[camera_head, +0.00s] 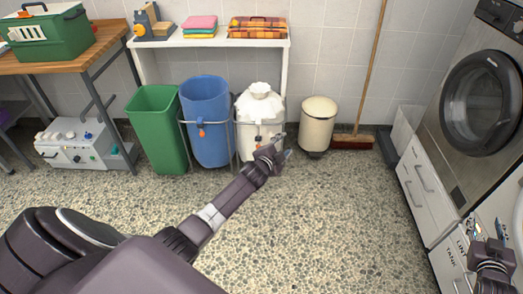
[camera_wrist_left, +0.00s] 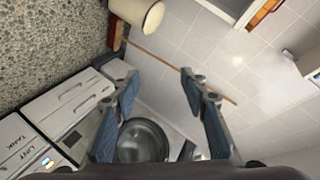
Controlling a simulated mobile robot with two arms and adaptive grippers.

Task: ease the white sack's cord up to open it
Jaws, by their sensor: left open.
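The white sack (camera_head: 260,112) hangs in a metal frame against the back wall, with its top gathered and bunched. My left gripper (camera_head: 284,156) is in front of the sack's lower right side, apart from the gathered top. In the left wrist view its two blue-padded fingers (camera_wrist_left: 158,95) are spread with nothing between them, and the sack is not visible there. My right gripper (camera_head: 490,258) is at the lower right by the washer; its fingers are unclear.
A blue sack (camera_head: 207,120) and a green bin (camera_head: 158,128) stand left of the white sack. A cream bin (camera_head: 318,122) stands to its right, then a broom (camera_head: 352,142). A white shelf (camera_head: 215,42) is above. The washer (camera_head: 480,105) is right. The middle floor is clear.

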